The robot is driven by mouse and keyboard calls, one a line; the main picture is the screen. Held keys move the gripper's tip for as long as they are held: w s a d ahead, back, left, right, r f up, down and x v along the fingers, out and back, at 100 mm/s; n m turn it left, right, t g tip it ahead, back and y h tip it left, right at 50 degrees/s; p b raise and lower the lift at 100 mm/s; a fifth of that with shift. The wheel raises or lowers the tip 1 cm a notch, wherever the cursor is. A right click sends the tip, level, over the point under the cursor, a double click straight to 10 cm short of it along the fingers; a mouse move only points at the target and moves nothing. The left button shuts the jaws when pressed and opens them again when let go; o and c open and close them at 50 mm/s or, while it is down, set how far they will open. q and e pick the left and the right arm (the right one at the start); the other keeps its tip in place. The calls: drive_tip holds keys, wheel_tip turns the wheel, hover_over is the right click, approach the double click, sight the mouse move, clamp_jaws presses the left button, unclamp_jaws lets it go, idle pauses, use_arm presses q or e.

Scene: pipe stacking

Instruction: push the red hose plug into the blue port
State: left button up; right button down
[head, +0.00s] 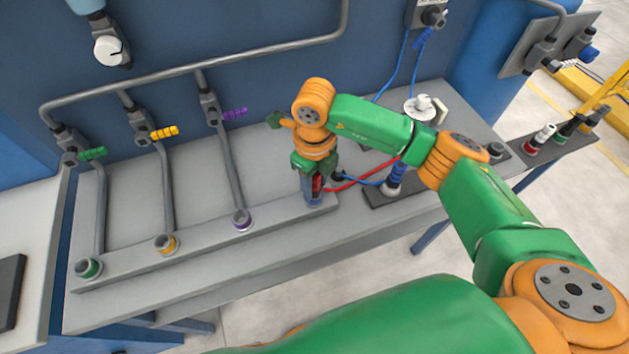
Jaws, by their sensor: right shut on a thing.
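My right gripper (315,178) points down at the right end of the grey port rail (200,240). It is shut on the red hose plug (318,185), of which only a small red part shows between the fingers. The blue port (314,201) is directly below the plug, at the rail's end. The plug and port look in line and very close or touching; the fingers hide how deep the plug sits. A red hose (365,176) runs from the plug to the right, behind my forearm. My left gripper is not in view.
Green (88,267), yellow (167,243) and purple (242,218) ports sit along the rail, with grey pipes and coloured valve handles behind. A dark block (378,198) with a blue-collared fitting stands right of the gripper. A blue hose crosses near it. The bench front is clear.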

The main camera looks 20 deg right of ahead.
drive_tip(key=shift+c, duration=1.8)
unclamp_jaws()
drive_tip(key=shift+r, duration=0.1)
